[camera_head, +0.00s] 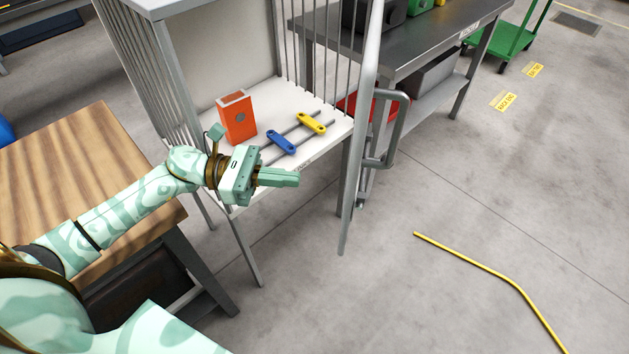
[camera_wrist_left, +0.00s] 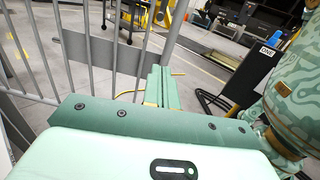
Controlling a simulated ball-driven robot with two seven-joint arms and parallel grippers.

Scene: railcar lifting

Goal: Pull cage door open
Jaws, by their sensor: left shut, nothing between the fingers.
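The cage (camera_head: 160,75) has grey bars and a white shelf. Its barred door (camera_head: 347,205) stands swung out on the right, seen nearly edge-on, with the front of the cage open. A grey tube handle (camera_head: 397,130) sticks out from the door's right side. My left gripper (camera_head: 296,178) is shut and empty, in front of the shelf's edge and left of the door, on its inner side. In the left wrist view my fingers (camera_wrist_left: 158,86) point toward the door's bars and flat plate (camera_wrist_left: 100,53); contact cannot be told. My right gripper is out of view.
An orange box (camera_head: 237,118), a blue-handled tool (camera_head: 281,142) and a yellow-handled tool (camera_head: 311,123) lie on the shelf. A wooden table (camera_head: 60,160) stands left, a metal workbench (camera_head: 430,42) behind the door.

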